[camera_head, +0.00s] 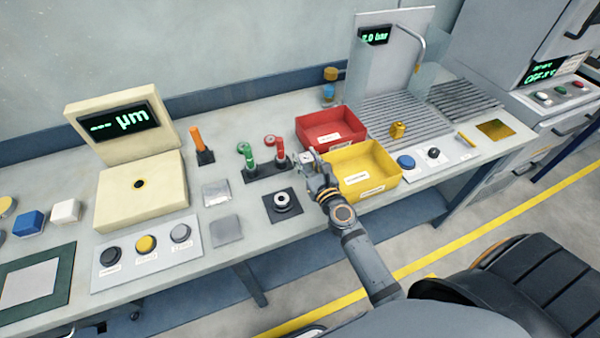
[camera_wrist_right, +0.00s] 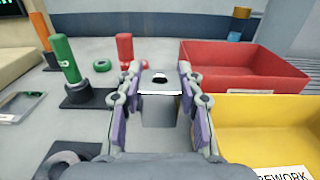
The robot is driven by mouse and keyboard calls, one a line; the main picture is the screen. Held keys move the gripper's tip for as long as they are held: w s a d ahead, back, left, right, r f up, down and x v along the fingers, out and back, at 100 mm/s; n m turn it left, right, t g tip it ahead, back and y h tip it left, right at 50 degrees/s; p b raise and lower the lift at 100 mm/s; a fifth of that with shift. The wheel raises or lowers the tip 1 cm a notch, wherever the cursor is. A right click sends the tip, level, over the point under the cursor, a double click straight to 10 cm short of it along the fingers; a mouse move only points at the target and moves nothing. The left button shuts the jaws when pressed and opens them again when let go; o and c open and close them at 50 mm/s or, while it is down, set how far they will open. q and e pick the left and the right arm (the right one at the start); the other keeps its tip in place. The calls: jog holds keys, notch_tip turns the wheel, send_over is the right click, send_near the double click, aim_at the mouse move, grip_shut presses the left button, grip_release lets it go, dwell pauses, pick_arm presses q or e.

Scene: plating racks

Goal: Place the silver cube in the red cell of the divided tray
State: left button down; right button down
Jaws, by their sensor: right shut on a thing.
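My right gripper (camera_head: 310,165) is shut on a silver cube (camera_wrist_right: 160,84), which has a dark round hole on top. In the wrist view the cube sits between the fingertips of my right gripper (camera_wrist_right: 160,95). In the head view the cube is mostly hidden by the fingers. The red cell (camera_head: 331,118) lies just behind and right of the gripper; it also shows in the wrist view (camera_wrist_right: 245,83), right of the fingers. The yellow cell (camera_head: 362,182) is in front of it, close to the gripper's right side. My left gripper is out of view.
Green and red upright pegs on a black base (camera_head: 265,168) stand left of the gripper. A black square fixture with a metal ring (camera_head: 283,203) lies in front of them. A brass piece (camera_head: 397,130) stands on the ribbed board (camera_head: 405,112) behind the yellow cell.

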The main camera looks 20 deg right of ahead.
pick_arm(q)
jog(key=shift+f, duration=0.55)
pick_arm(e)
jog(key=shift+w+a+f, duration=0.3)
jog(key=shift+w+f, duration=0.1)
jog(key=shift+f, duration=0.2)
